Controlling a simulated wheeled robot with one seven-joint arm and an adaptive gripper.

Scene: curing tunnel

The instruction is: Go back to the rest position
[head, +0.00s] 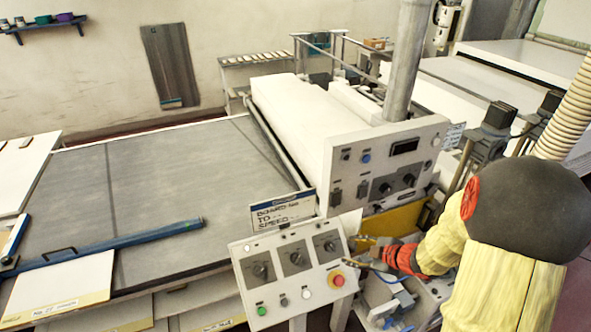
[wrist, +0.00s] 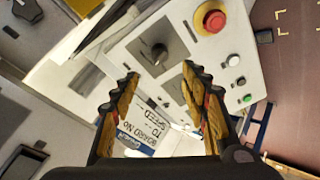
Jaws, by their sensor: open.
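My gripper (wrist: 160,88) is open and empty in the wrist view, its two toothed fingers spread apart over the sloped control panel (wrist: 130,45). In the head view my yellow and black arm comes in from the right, and the gripper end (head: 365,243) is just right of the same panel (head: 255,250). The fingertips are small and partly hidden there. I cannot tell whether the fingers touch anything.
A wide grey conveyor belt (head: 150,180) lies left, with a blue bar (head: 130,241) across it. A white machine housing (head: 300,120) and its upper panel (head: 385,165) stand behind the gripper. A metal post (head: 408,60) rises there. A sign (head: 282,211) stands above the panel.

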